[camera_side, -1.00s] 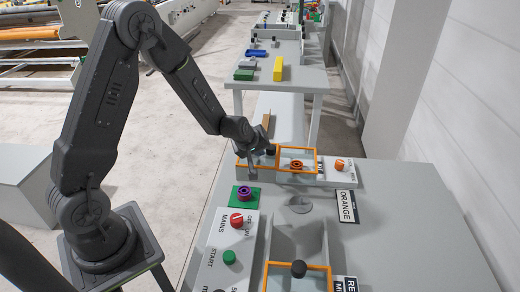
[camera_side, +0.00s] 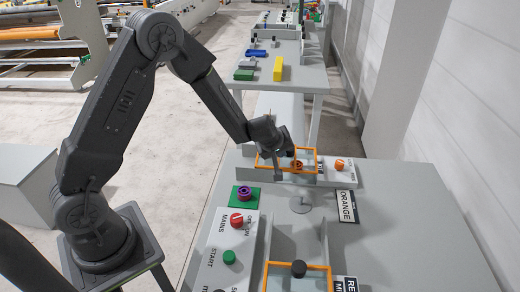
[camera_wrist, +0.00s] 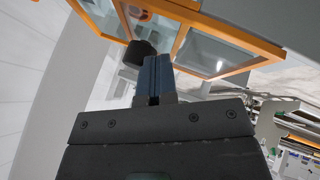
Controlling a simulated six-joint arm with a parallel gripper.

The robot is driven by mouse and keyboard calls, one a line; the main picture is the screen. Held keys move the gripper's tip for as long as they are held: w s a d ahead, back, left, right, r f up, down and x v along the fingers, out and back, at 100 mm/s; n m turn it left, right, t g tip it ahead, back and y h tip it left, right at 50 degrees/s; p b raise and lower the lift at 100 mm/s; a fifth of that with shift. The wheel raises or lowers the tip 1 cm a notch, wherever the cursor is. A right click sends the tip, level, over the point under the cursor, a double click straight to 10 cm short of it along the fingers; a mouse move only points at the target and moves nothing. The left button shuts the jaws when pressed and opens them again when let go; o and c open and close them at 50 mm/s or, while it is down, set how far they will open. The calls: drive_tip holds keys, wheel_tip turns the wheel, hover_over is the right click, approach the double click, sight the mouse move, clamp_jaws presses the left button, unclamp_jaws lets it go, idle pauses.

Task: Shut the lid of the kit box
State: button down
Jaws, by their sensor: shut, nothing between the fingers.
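The kit box (camera_side: 316,166) at the far end of the bench has an orange rim, with an orange spool (camera_side: 298,163) in it. Its lid, a clear panel in an orange frame (camera_side: 260,160), stands partly raised at the box's left side. The wrist view shows the orange-framed panels (camera_wrist: 232,69) meeting at an angle. A black knob (camera_wrist: 139,52) is close to my fingertips there; I cannot tell if they touch. My gripper (camera_side: 279,174) is shut and empty at the lid, and its fingers (camera_wrist: 154,66) hide part of it.
A second orange-framed box (camera_side: 326,280) with a black knob (camera_side: 298,268) is at the front. The right of the bench is clear.

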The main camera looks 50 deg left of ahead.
drive_tip(key=w+d, duration=0.4)
drive_tip(key=shift+w+d, duration=0.45)
drive_tip(key=shift+d, duration=0.25)
